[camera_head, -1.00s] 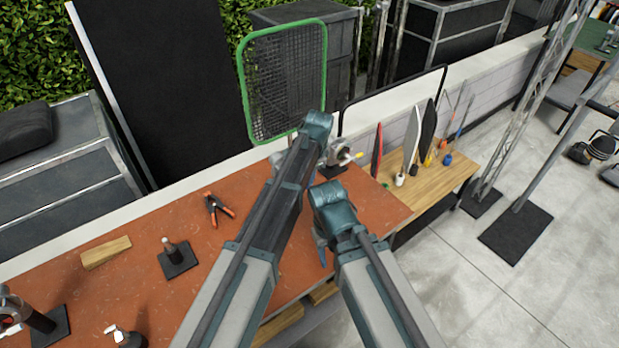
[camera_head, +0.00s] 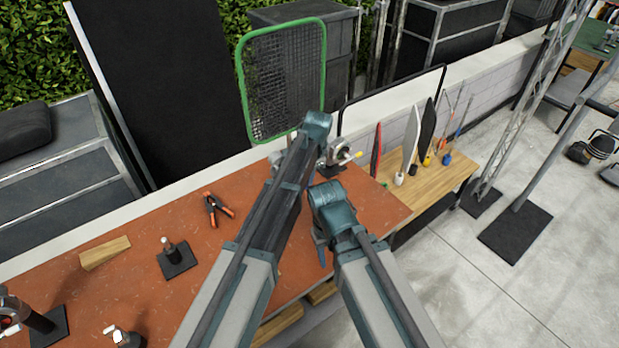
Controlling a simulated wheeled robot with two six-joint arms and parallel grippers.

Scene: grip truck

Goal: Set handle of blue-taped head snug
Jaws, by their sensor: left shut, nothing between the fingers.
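A silver grip head (camera_head: 341,152) on a dark base stands at the far right of the red-brown table, with a small yellow piece at its right side. My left gripper (camera_head: 323,160) is shut and empty just left of this head, mostly hidden by its own arm; I cannot tell whether it touches the head. My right gripper (camera_head: 320,250) is low under its wrist, nearer me, and its jaws are hidden. Other heads stand at the left: one on a black base (camera_head: 10,313) and one at the bottom edge (camera_head: 122,337). I cannot make out blue tape on any head.
On the red-brown table (camera_head: 150,295) lie an orange-and-black clamp (camera_head: 216,208), a wooden wedge (camera_head: 105,252) and a short post on a black base (camera_head: 175,258). A green-framed net (camera_head: 285,80) stands behind. A wooden side bench (camera_head: 445,182) holds paddle-like flags.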

